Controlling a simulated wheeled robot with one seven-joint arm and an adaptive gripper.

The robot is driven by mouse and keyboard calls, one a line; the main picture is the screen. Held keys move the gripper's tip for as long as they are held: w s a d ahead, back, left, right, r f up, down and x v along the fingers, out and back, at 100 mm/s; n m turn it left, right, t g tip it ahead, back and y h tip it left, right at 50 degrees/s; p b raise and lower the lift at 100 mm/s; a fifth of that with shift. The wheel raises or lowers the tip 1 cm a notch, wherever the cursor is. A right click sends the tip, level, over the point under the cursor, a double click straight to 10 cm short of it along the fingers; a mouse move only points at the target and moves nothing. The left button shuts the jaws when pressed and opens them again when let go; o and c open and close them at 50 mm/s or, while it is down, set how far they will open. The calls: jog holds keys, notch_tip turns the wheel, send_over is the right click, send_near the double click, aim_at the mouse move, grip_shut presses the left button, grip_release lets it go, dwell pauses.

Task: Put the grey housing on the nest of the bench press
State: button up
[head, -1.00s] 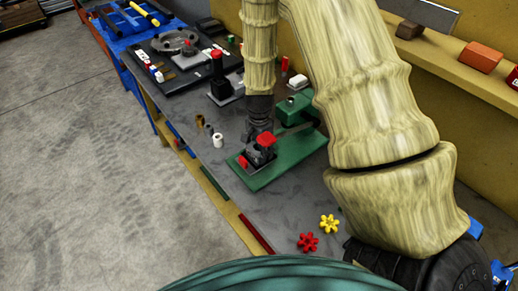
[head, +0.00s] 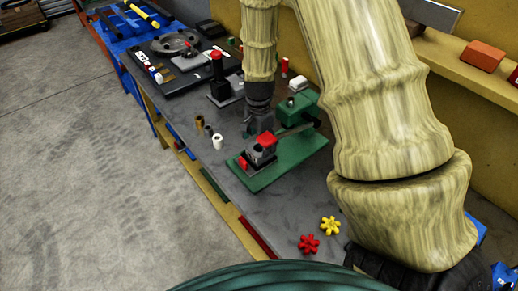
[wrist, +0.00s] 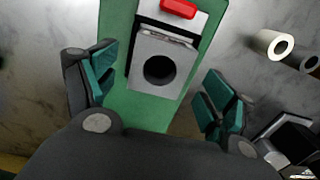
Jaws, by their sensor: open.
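The grey housing (wrist: 160,52) is a block with a round dark bore. In the wrist view it sits at the dark nest (wrist: 133,62) on the green base of the bench press (wrist: 115,25); whether it is fully seated I cannot tell. The housing also shows small in the head view (head: 259,154), on the press base (head: 290,165). My gripper (wrist: 162,88) is open, with teal-padded fingers left and right of the housing's near side, apart from it. In the head view my gripper (head: 248,129) is just behind and left of the housing.
A red part (wrist: 180,8) lies beyond the housing. A white roll (head: 218,141) and brown cylinder (head: 199,121) stand left of the press. Red (head: 309,244) and yellow (head: 330,225) star knobs lie on the front bench. A black device (head: 220,85) stands behind.

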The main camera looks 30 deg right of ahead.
aim_at(259, 152)
notch_tip(259, 152, up, 8)
jog(key=b, duration=0.2)
jog(key=shift+f, duration=0.15)
